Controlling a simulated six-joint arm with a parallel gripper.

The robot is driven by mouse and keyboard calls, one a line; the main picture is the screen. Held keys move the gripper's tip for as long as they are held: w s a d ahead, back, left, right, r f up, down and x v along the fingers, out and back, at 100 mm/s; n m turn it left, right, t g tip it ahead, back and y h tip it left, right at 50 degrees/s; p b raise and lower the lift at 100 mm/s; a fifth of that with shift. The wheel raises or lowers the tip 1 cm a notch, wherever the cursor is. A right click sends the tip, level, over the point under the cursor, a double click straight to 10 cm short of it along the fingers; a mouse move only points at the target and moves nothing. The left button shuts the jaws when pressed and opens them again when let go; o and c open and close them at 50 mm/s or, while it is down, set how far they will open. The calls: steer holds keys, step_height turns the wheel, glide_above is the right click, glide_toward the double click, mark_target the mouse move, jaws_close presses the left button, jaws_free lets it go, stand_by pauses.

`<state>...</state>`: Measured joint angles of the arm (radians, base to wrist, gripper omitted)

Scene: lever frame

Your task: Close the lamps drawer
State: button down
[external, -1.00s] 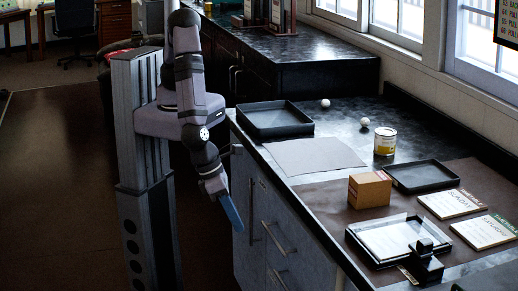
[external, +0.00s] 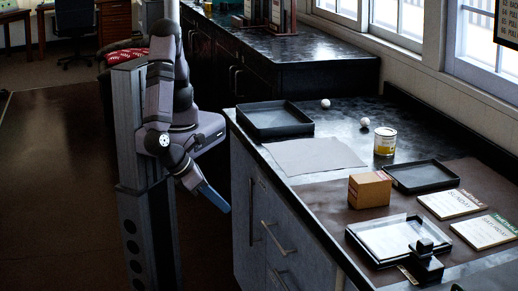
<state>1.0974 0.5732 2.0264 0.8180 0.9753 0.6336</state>
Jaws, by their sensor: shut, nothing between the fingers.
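The grey cabinet (external: 292,246) under the dark counter has drawer fronts with bar handles, an upper handle (external: 278,238) and a lower handle (external: 281,276). No label can be read, so I cannot tell which drawer is the lamps drawer. No drawer visibly stands out from the cabinet face. My gripper (external: 214,199) has blue fingers and is shut and empty. It points down and right, in the air to the left of the cabinet's near-left side, apart from the handles.
On the counter (external: 345,118) are a black tray (external: 275,119), a grey sheet (external: 312,156), a tin (external: 385,141), a cardboard box (external: 369,189), another black tray (external: 421,176) and two white balls. A long vertical handle (external: 252,212) is on the cabinet. The floor at left is clear.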

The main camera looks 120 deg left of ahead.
glide_toward(281, 230)
steer(key=s+d+f, duration=0.3)
steer(key=s+f, duration=0.1)
steer(key=shift+w+a+f+p, duration=0.15)
steer(key=shift+w+a+p, duration=0.45)
steer(key=shift+w, duration=0.2)
steer(key=shift+w+a+f+p, duration=0.15)
steer(key=shift+w+a+p, duration=0.3)
steer(key=shift+w+a, duration=0.3)
steer(key=shift+w, duration=0.1)
steer(key=w+a+b, duration=0.1)
steer(key=w+a, duration=0.2)
steer(key=shift+f, duration=0.1)
steer(key=shift+a, duration=0.1)
